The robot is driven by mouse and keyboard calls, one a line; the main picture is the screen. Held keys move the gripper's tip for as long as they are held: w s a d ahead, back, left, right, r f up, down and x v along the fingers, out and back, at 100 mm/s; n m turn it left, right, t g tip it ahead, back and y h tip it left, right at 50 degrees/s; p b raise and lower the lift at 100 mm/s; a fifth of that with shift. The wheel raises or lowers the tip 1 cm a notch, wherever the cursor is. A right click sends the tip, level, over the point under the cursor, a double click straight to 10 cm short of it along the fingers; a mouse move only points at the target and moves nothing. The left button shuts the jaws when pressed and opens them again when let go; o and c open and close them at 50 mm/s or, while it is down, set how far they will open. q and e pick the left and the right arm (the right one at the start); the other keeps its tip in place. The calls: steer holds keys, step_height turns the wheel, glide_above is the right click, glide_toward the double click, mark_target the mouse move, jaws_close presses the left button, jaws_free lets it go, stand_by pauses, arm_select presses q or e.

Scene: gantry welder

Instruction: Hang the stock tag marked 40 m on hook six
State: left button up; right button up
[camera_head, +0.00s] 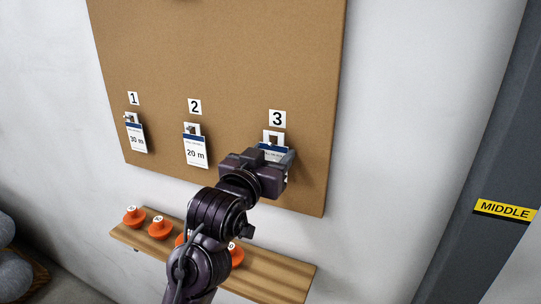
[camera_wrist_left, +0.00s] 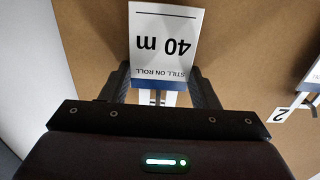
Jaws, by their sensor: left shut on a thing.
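The 40 m tag (camera_wrist_left: 163,40) is white with a blue band and reads upside down in the left wrist view. In the head view its blue top (camera_head: 273,149) shows just below the hook under number 3 (camera_head: 273,136). My left gripper (camera_head: 276,157) is shut on this tag, in front of the board, and hides its lower part. The gripper's fingers (camera_wrist_left: 161,88) stand either side of the tag's banded end. I cannot tell whether the tag is still on hook three. Hook six is not in view. My right gripper is not in view.
On the brown board (camera_head: 220,60), a 30 m tag (camera_head: 137,138) hangs at hook 1 and a 20 m tag (camera_head: 196,151) at hook 2. Below, a wooden shelf (camera_head: 275,277) holds several orange knobs (camera_head: 159,227). A grey post (camera_head: 475,150) stands right.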

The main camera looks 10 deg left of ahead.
arm_select(q)
steer(key=shift+s, duration=0.15)
steer(key=shift+s+a, duration=0.2)
steer(key=shift+s, duration=0.85)
steer(key=shift+s+a, duration=0.25)
steer(key=shift+s, duration=0.9)
steer(key=shift+s+a, duration=0.2)
steer(key=shift+s, duration=0.9)
